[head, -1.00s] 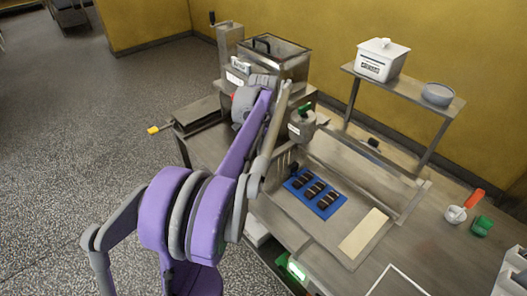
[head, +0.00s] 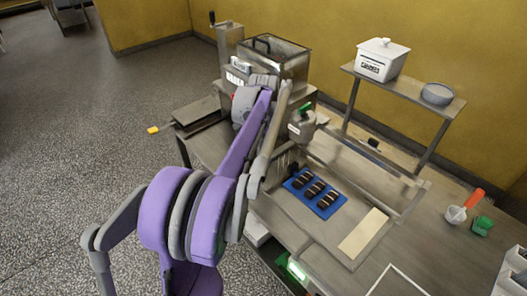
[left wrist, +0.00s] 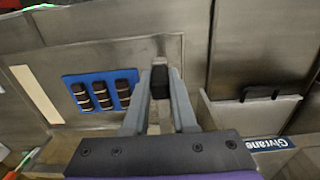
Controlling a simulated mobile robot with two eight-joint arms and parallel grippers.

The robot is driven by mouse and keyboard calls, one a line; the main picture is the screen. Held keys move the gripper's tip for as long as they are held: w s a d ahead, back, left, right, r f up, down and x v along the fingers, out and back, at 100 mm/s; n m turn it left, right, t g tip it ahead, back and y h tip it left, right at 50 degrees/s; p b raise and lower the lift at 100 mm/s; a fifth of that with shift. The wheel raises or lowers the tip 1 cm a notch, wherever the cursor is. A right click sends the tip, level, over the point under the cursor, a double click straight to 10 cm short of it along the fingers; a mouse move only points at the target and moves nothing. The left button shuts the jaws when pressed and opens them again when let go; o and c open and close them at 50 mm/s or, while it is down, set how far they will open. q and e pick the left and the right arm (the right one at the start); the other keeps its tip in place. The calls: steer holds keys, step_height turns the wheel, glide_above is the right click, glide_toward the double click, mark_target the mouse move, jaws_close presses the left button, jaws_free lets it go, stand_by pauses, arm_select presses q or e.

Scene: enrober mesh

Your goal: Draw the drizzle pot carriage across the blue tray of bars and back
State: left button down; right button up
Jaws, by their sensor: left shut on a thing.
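The blue tray (head: 339,203) lies on the steel worktop with several dark bars (head: 315,189) in a row, with pale lines across them. The tray (left wrist: 70,82) also shows left of my fingers in the left wrist view. My left gripper (left wrist: 160,80) is shut on a black knob (left wrist: 160,87), beside the tray's end nearest the machine; I take it for the carriage's handle. In the head view my purple and grey arm hides most of this hand. A grey pot (head: 301,131) with a green handle is at the machine's right. My right gripper is not in view.
The steel machine (head: 278,62) stands behind my arm. A cream strip (head: 362,233) lies right of the tray. A raised shelf (head: 410,84) holds a white lidded box (head: 383,61) and a grey bowl (head: 437,94). A white cup (head: 455,214) and a green object (head: 482,226) stand at the right.

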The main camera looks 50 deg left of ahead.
arm_select(q)
steer(key=s+d, duration=0.1)
steer(key=d, duration=3.4)
steer(key=shift+s, duration=0.15)
steer(key=shift+d, duration=0.15)
steer(key=c, duration=0.7)
jaws_free()
steer(key=shift+d, duration=0.2)
steer(key=shift+a+r, duration=0.1)
steer(key=shift+a, duration=0.05)
step_height(320, 180, up, 11)
steer(key=shift+f, duration=0.2)
